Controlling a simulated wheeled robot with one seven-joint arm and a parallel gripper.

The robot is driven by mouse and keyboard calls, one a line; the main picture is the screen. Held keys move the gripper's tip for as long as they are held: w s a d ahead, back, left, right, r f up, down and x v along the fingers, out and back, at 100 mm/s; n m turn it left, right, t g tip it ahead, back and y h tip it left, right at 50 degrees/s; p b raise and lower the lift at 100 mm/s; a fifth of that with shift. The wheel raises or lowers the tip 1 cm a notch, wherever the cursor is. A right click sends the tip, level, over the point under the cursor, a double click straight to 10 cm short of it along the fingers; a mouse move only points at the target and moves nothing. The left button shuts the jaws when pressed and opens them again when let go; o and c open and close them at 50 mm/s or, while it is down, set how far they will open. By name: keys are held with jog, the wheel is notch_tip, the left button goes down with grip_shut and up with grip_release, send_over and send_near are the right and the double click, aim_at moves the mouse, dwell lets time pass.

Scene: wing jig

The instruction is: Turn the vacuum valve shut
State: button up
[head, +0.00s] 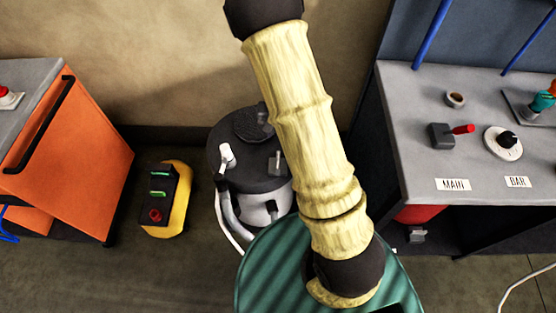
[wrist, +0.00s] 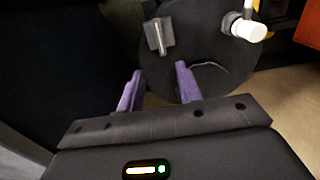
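A vacuum canister with a round black lid (head: 237,177) and a pale body stands on the floor behind my arm. The lid carries a white-capped fitting (head: 227,155) and a small grey block with a metal lever (head: 275,162). No label marks either as the vacuum valve. In the wrist view, the grey block and lever (wrist: 158,36) are above and between my fingers, and the white cap (wrist: 248,29) is at upper right. My gripper (wrist: 158,84) is open, its two purple fingers apart with nothing between them, over the lid.
A grey bench (head: 470,108) at right carries a red-handled MAIN lever (head: 450,133) and a BAR dial (head: 503,142). A yellow control box (head: 179,203) stands left of the canister. An orange cabinet (head: 75,150) is farther left. A pale hose (head: 230,232) runs beside the canister.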

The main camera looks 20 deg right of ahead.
aim_at(278, 160)
jog(key=shift+f, duration=0.1)
notch_tip(278, 160, down, 17)
jog(key=shift+f, duration=0.1)
dwell(0.7)
grip_shut()
